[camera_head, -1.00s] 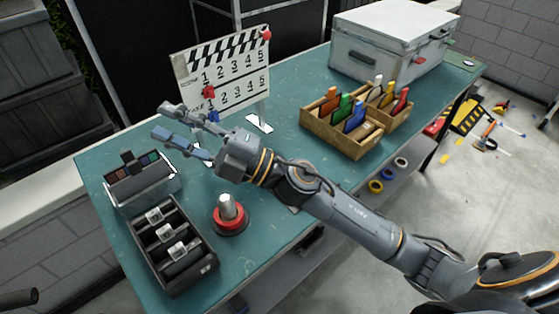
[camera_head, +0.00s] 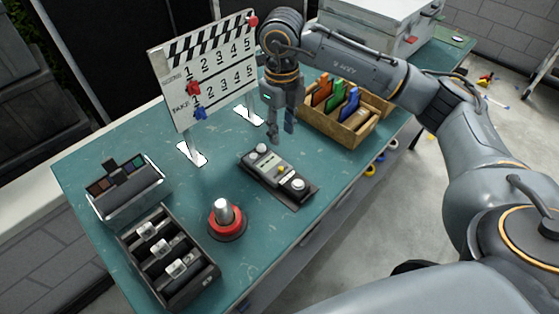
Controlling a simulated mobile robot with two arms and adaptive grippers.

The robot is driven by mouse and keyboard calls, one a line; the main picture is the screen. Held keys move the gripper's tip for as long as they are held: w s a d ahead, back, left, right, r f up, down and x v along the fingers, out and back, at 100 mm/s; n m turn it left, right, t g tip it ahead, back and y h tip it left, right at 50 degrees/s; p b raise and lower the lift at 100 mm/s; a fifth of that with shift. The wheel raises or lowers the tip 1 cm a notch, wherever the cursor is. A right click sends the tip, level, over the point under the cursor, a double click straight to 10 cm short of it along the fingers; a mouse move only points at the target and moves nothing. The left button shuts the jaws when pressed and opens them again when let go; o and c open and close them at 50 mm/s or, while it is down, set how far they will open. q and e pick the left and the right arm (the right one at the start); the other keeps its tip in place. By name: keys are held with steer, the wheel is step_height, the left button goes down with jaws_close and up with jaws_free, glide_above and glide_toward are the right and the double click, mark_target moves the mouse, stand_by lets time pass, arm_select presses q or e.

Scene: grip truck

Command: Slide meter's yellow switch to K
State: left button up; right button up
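The meter (camera_head: 276,178) lies flat on the teal table in the head view, a dark grey box with a pale panel, a knob near each end and a small yellow switch (camera_head: 282,170) towards its right part. The letters on it are too small to read. My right gripper (camera_head: 276,138) points down just behind the meter's far left end, apart from the yellow switch. Its fingers look close together, but I cannot tell whether they are shut. My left gripper is not in view.
A clapperboard (camera_head: 222,75) with red and blue markers stands behind. A wooden box of coloured cards (camera_head: 345,125) is right of the gripper. A red-based device (camera_head: 226,220), a black tray (camera_head: 168,258) and a palette box (camera_head: 126,190) are left. The table (camera_head: 285,235) is clear in front of the meter.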

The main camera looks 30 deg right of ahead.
mark_target(281, 168)
step_height(281, 168, down, 11)
steer(key=shift+a+f+p, duration=0.1)
steer(key=shift+p, duration=1.15)
steer(key=shift+f, duration=0.8)
steer(key=shift+c, duration=0.4)
jaws_close()
